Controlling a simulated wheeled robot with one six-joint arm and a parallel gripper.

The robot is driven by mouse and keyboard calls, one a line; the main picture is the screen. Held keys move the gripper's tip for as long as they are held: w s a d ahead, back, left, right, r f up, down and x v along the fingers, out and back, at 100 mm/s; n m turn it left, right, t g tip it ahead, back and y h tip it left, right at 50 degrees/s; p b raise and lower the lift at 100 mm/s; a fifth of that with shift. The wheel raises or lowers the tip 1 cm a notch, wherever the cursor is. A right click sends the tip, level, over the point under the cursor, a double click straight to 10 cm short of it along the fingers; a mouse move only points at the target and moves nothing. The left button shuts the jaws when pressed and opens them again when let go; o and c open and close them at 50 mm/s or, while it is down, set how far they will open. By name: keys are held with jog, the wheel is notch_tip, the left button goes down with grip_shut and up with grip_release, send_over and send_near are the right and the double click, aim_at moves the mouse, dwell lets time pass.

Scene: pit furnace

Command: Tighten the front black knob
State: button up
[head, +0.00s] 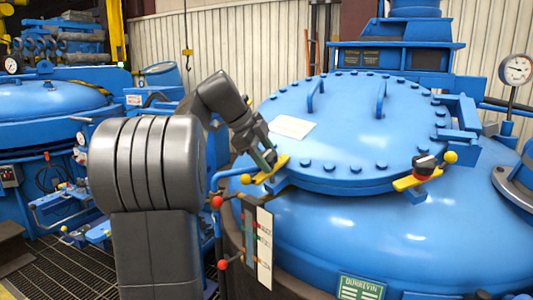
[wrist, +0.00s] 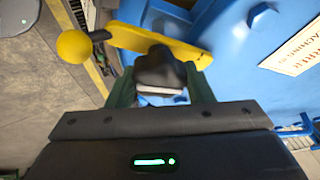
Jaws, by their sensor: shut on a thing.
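My gripper (head: 266,158) is at the left rim of the large blue lid (head: 350,130), pointing down at a yellow lever (head: 272,170) with a yellow ball end. In the wrist view its green fingers (wrist: 162,88) are shut on a black knob (wrist: 160,68), one on each side. That knob sits on the yellow lever (wrist: 165,43), whose yellow ball (wrist: 74,47) is at the upper left. In the head view this knob is hidden by the fingers. A second black knob (head: 424,163) stands free on another yellow lever (head: 413,181) at the lid's right front rim.
Bolts ring the lid, and two blue handles (head: 381,99) stand on it. A white label (head: 292,127) lies near my gripper. Red-ball levers (head: 217,202) and a white panel (head: 265,247) are just below. A gauge (head: 515,69) stands at right.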

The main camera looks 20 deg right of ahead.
jog(key=shift+m+y+p, duration=0.3)
jog(key=shift+m+p, duration=0.05)
jog(key=shift+m, duration=0.65)
jog(key=shift+g, duration=0.3)
jog(key=o, duration=1)
jog(key=p+v, duration=0.2)
jog(key=v, duration=1.1)
jog(key=shift+a+r, duration=0.15)
jog(key=shift+r, duration=0.25)
jog(key=b+x, duration=0.2)
jog(key=x, duration=1.1)
jog(key=shift+f, duration=0.4)
